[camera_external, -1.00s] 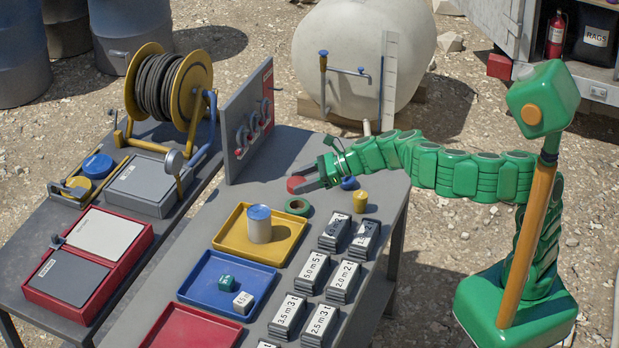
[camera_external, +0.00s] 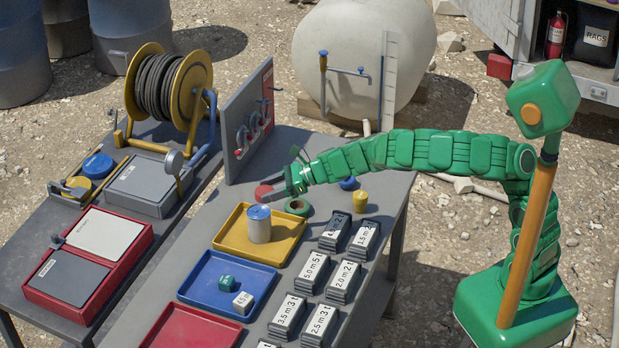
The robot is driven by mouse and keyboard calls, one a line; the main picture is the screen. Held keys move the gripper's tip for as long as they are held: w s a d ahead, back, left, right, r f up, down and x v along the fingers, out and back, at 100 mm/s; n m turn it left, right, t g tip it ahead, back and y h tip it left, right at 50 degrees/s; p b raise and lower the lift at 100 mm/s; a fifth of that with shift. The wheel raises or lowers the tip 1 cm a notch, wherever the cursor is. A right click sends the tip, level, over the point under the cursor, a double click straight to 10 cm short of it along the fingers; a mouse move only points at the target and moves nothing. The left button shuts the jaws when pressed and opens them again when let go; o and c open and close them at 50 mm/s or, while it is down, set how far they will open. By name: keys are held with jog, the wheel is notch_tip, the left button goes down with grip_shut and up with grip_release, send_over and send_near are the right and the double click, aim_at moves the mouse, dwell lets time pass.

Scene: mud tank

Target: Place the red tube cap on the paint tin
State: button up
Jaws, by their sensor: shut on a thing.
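My gripper (camera_external: 277,187) is shut on the red tube cap (camera_external: 264,192). It holds the cap a little behind the paint tin, low over the table. I cannot tell how high the cap is above the table. The paint tin (camera_external: 259,229) is a pale grey cylinder with a blue top (camera_external: 258,212). It stands upright in the yellow tray (camera_external: 228,241). The cap and the tin show a small gap between them in this view.
A blue cap (camera_external: 348,184) and a yellow cap (camera_external: 360,201) are further right. A grey upright panel (camera_external: 240,130) stands behind. Blocks of labelled plates (camera_external: 333,232) fill the right side.

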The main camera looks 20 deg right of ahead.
aim_at(263, 212)
jog(key=shift+w+a+f, duration=0.25)
jog(key=shift+w+f, duration=0.05)
jog(key=shift+f, duration=0.2)
jog(key=shift+w+a+f, duration=0.25)
jog(key=shift+a+f, duration=0.05)
jog(key=shift+f, duration=0.25)
jog(key=shift+w+a+f, duration=0.25)
jog(key=shift+w+f, duration=0.05)
jog(key=shift+f, duration=1.7)
jog(key=o, duration=1)
jog(key=shift+f, duration=0.1)
jog(key=shift+v, duration=0.75)
jog(key=v, duration=1)
jog(key=shift+d+r, duration=0.15)
jog(key=shift+r, duration=0.15)
jog(key=shift+o, duration=0.2)
